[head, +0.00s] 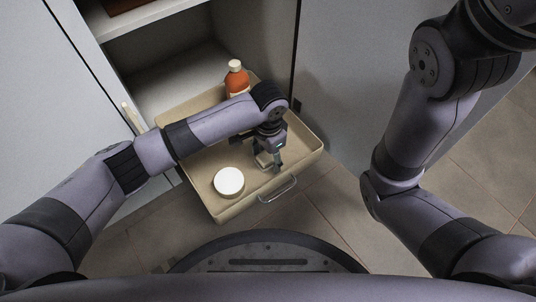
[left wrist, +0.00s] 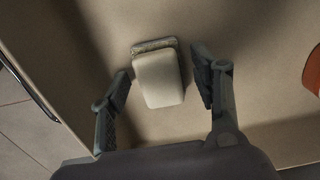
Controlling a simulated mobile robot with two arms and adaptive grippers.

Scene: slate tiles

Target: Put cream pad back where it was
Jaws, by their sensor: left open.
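The cream pad (left wrist: 158,80) lies on the floor of the pulled-out beige drawer (head: 205,199); it is a small rounded block with a darker strip along its far end. In the head view the cream pad (head: 263,160) shows small and partly covered by my left gripper (head: 270,163). The left gripper is inside the drawer, pointing down, with its fingers open. In the left wrist view the fingers (left wrist: 163,72) stand on either side of the pad, with a gap on both sides. My right arm shows at the right, but its gripper is out of frame.
A round white-topped container (head: 228,181) stands in the drawer's front left. An orange bottle (head: 237,80) with a pale cap stands at its back. The drawer has a metal handle (head: 278,189). Open cabinet shelving (head: 165,50) is behind; tiled floor (head: 335,210) is right.

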